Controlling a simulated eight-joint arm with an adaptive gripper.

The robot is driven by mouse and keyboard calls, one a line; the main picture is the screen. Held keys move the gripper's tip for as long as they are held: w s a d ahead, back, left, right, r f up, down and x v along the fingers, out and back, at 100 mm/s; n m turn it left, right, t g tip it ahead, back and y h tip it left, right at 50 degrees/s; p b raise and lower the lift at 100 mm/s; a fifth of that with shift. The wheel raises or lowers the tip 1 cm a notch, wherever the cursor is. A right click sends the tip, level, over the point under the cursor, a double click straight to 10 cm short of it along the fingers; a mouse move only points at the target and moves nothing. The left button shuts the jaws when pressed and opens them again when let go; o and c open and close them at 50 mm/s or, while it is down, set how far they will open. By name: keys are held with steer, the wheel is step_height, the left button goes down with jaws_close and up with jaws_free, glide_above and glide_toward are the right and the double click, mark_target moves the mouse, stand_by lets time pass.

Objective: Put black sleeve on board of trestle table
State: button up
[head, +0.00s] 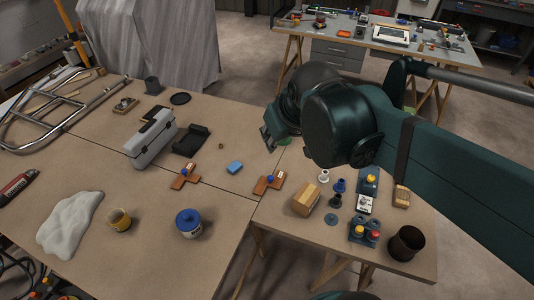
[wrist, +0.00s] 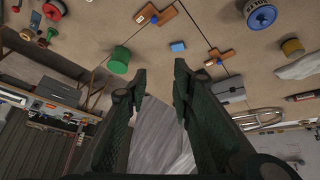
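The black sleeve (head: 335,201), a small dark flanged piece, stands on the right-hand tabletop, near a blue sleeve (head: 340,185) and a white one (head: 323,176). I cannot make it out in the wrist view. The board of the trestle table (head: 290,225) is a brown top on wooden legs; which board the task names is not certain. My gripper (head: 268,137) is raised above the far part of the tables, away from the sleeve. In the wrist view my gripper (wrist: 160,85) has its fingers apart with nothing between them.
Around the sleeve are a wooden block (head: 306,199), a dark cup (head: 406,243), a base with coloured knobs (head: 364,232) and a round disc (head: 331,219). A grey toolbox (head: 152,140) is left. Bare tabletop lies around the blue-lidded tin (head: 189,224).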

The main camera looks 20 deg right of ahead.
steer(key=s+a+f, duration=0.3)
steer(key=s, duration=0.2)
steer(key=shift+s+a+m+t+y, duration=0.3)
steer(key=shift+a+m+t, duration=0.1)
